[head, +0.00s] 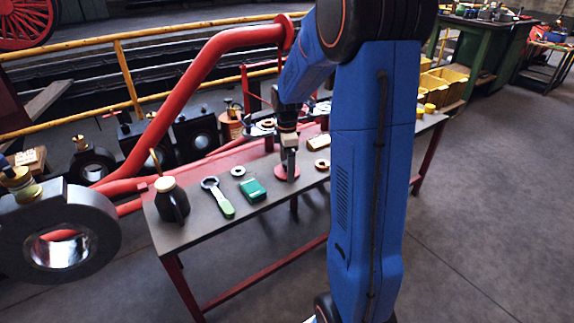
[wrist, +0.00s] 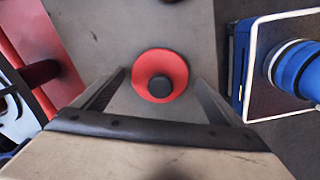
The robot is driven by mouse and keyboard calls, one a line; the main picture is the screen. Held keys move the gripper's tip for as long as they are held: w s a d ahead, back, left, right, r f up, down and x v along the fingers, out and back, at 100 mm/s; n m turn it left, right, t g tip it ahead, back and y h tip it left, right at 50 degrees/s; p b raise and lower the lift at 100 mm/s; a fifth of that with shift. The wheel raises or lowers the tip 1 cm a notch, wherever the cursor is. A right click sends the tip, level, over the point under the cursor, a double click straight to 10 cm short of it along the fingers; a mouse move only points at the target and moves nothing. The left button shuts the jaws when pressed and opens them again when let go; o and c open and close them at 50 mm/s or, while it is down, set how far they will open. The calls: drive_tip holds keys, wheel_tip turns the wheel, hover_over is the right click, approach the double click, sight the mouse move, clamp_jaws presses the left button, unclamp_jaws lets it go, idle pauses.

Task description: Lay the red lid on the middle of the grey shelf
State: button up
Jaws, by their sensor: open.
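The red lid (head: 280,173) is a round disc with a dark knob in its centre. It lies flat on the grey-topped bench (head: 190,221), and it shows whole in the wrist view (wrist: 146,66). My gripper (head: 290,172) points down over the lid and partly hides it in the head view. In the wrist view my gripper (wrist: 160,78) is open and empty, one finger on each side of the knob. I cannot tell the exact height of the fingertips above the lid. No grey shelf separate from the bench can be made out.
A red pipe (head: 195,90) runs behind. My blue arm hides the bench's right part.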

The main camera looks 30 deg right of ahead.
wheel_tip(320, 180, up, 12)
drive_tip(key=s+a+r+m+t, duration=0.1)
drive_tip(key=s+a+r+m, duration=0.2)
drive_tip(key=s+a, duration=0.3)
drive_tip(key=s+a+r+m+t, duration=0.1)
drive_tip(key=s+a+r+m, duration=0.2)
drive_tip(key=s, duration=0.5)
drive_tip(key=s+a+f+m+t, duration=0.1)
drive_tip(key=s+a+f+m, duration=0.1)
drive_tip(key=s, duration=0.6)
drive_tip(key=s+a+f+m+t, duration=0.1)
drive_tip(key=s+a+f+m, duration=0.1)
drive_tip(key=s+a+m, duration=0.2)
drive_tip(key=shift+s+a+m+t, duration=0.4)
drive_tip(key=shift+s+m, duration=0.5)
drive_tip(key=shift+s, duration=0.95)
